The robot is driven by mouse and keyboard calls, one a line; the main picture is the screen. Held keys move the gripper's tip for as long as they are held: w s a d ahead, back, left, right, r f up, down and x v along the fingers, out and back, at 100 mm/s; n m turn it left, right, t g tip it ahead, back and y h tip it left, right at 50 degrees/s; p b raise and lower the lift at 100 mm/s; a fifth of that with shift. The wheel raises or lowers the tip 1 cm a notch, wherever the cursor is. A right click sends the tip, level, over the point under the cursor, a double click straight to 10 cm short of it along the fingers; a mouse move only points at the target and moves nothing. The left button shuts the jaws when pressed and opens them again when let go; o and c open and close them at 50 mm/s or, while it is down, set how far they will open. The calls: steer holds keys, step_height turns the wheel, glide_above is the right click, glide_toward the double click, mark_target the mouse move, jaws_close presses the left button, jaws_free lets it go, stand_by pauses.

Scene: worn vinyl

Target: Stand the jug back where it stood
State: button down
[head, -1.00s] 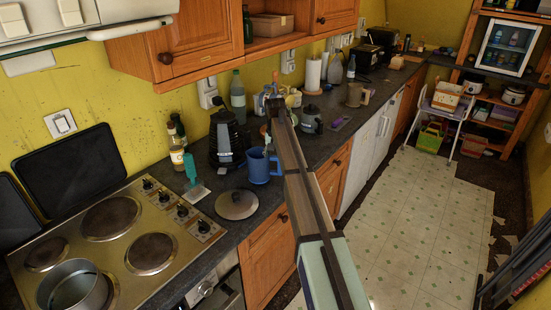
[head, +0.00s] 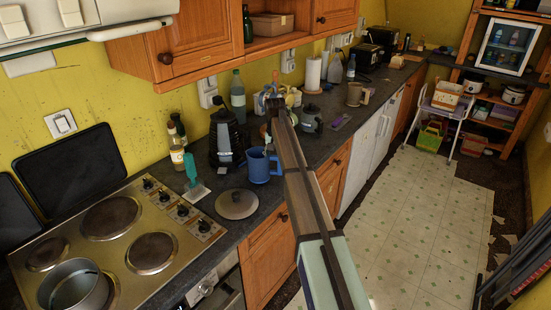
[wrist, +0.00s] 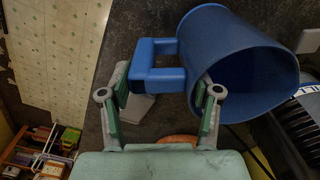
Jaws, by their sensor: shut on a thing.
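The blue jug (head: 259,167) is on or just above the dark worktop, right of the black coffee pot and behind the round lid. It looks upright in the head view; a gap under its base cannot be told. In the wrist view the jug (wrist: 235,60) shows its open mouth, and its handle (wrist: 155,82) lies between the fingers of my gripper (wrist: 164,84). My gripper is shut on that handle. In the head view my arm hides most of the gripper.
A black coffee pot (head: 222,142) stands close left of the jug. A round lid (head: 237,204) and a teal-handled scraper (head: 194,184) lie nearer the hob (head: 185,245). A grey kettle (head: 311,121) stands farther right. A pan (head: 75,287) sits on the hob.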

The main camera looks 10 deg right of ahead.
steer(key=shift+f, duration=0.65)
stand_by(0.8)
steer(key=shift+c, duration=0.8)
jaws_free()
steer(key=shift+r, duration=0.2)
steer(key=shift+r+p, duration=1.6)
steer(key=shift+r, duration=2.25)
